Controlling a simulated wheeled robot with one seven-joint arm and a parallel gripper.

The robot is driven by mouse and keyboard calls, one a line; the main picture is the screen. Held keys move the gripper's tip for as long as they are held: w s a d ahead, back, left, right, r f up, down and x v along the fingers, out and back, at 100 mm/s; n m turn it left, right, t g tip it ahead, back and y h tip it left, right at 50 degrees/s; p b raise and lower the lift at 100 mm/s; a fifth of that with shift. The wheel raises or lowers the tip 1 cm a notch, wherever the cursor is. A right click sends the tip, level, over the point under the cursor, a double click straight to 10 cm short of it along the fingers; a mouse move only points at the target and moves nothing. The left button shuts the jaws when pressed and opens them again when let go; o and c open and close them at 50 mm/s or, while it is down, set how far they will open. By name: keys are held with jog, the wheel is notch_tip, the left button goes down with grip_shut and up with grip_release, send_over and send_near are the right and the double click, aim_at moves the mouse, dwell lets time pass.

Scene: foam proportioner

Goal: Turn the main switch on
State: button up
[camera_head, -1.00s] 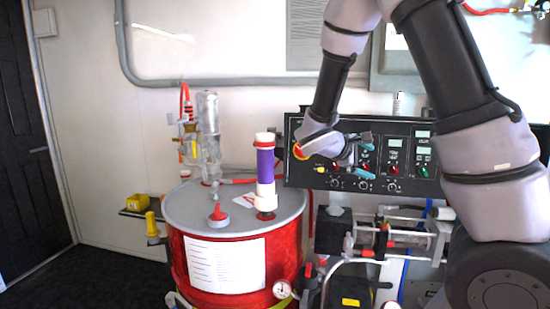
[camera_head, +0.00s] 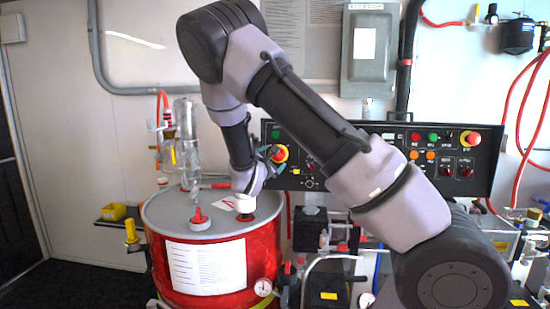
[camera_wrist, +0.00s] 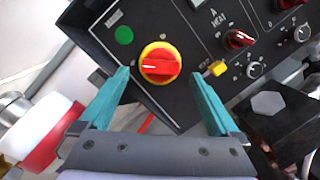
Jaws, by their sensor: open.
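The main switch (camera_wrist: 161,64) is a red rotary knob on a round yellow plate on the black control panel. In the wrist view its grip bar lies roughly level, with a white mark toward the left. It also shows at the panel's left end in the head view (camera_head: 281,153). My gripper (camera_wrist: 160,79) is open and empty, its teal fingers on either side of the knob in the picture; I see no contact.
A green light (camera_wrist: 123,35) sits beside the switch; a yellow-tipped toggle (camera_wrist: 217,68) is at its right. A red drum (camera_head: 215,285) stands below my gripper with a white-capped pump tube (camera_head: 244,203) close by. A grey box (camera_head: 370,48) hangs above the panel.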

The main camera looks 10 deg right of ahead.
aim_at(278, 155)
jog(key=shift+x, duration=1.3)
jog(key=shift+d, duration=0.1)
jog(key=c, duration=1.4)
jog(key=shift+o, duration=0.2)
jog(key=shift+m, duration=0.3)
jog(key=shift+r+m+g+y, duration=0.2)
jog(key=shift+m+g, duration=0.4)
jog(key=shift+m, duration=2.25)
jog(key=shift+r+m+g+y, duration=0.1)
jog(key=shift+m+g+y, duration=0.4)
jog(key=shift+m, duration=2.3)
jog(key=shift+r+m+g+y, duration=0.1)
jog(key=shift+m+g, duration=0.6)
jog(key=shift+m, duration=2.15)
